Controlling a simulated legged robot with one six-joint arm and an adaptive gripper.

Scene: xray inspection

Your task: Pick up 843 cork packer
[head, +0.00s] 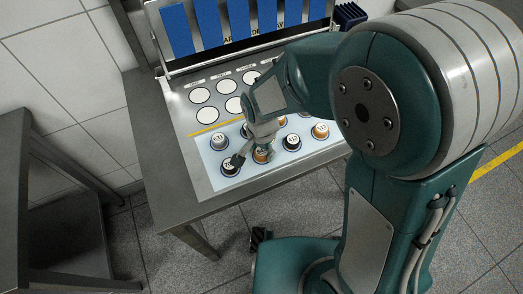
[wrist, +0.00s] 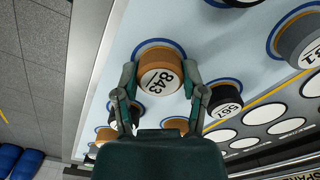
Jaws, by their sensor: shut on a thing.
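The 843 cork packer (wrist: 160,72) is a short orange-brown cylinder with a white top marked 843. It stands on a blue-ringed spot on the pale panel. My gripper (wrist: 159,84) has a finger on each side of it and is shut on it. In the head view, my gripper (head: 251,150) is low over the front rows, beside an orange-brown packer (head: 262,155) that it partly hides. No gap shows between the packer and the panel.
A dark packer marked 567 (wrist: 223,106) stands close to my gripper. Another dark packer (wrist: 298,40) and an orange one (wrist: 105,134) are nearby. Empty white circles (head: 203,95) lie behind. Blue panels (head: 208,18) stand at the back. A steel bench (head: 30,190) is at left.

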